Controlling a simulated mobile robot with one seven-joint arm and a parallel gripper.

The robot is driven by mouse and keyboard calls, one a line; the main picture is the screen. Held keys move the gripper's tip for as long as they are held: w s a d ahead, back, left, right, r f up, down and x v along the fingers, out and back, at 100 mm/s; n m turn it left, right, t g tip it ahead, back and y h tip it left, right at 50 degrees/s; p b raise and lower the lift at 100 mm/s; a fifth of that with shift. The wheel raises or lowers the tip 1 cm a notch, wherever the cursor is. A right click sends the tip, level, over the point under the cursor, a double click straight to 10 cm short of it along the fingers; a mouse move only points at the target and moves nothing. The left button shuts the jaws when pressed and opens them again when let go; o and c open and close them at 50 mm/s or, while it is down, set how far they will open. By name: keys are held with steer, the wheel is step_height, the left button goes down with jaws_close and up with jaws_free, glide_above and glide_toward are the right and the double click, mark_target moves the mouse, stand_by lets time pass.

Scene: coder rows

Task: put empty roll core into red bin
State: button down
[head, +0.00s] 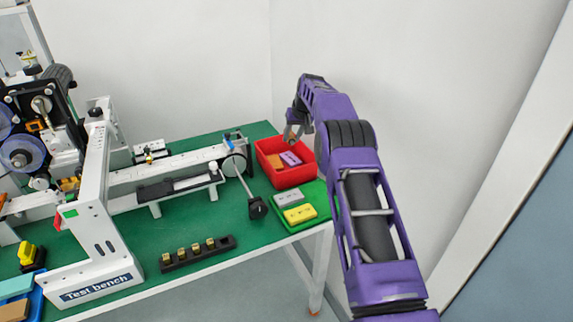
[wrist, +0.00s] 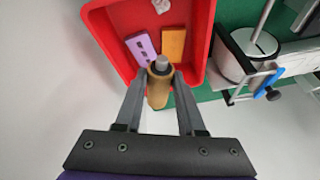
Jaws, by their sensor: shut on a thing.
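The empty roll core (wrist: 159,90) is a tan-brown cylinder with a grey end. In the wrist view it sits between the two fingers of my gripper (wrist: 158,100), which is shut on it. The red bin (wrist: 204,30) lies beyond and below the core, and the core overlaps its near rim in this view. I cannot make out the core clearly in the head view. The gap between core and bin floor is hard to judge.
The bin holds a purple block (wrist: 141,47), an orange block (wrist: 173,44) and a white scrap (wrist: 161,6). A green tray (head: 318,218) with grey and yellow blocks stands in front. A reel stand (head: 236,165) is left of the bin. A wall rises behind.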

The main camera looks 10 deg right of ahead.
step_height(320, 180, down, 6)
steer(key=shift+b, duration=0.85)
steer(key=shift+c, duration=2.2)
jaws_free()
steer(key=shift+r, duration=0.1)
steer(key=v, duration=1.7)
steer(key=shift+s+r, duration=0.1)
steer(key=shift+r, duration=0.05)
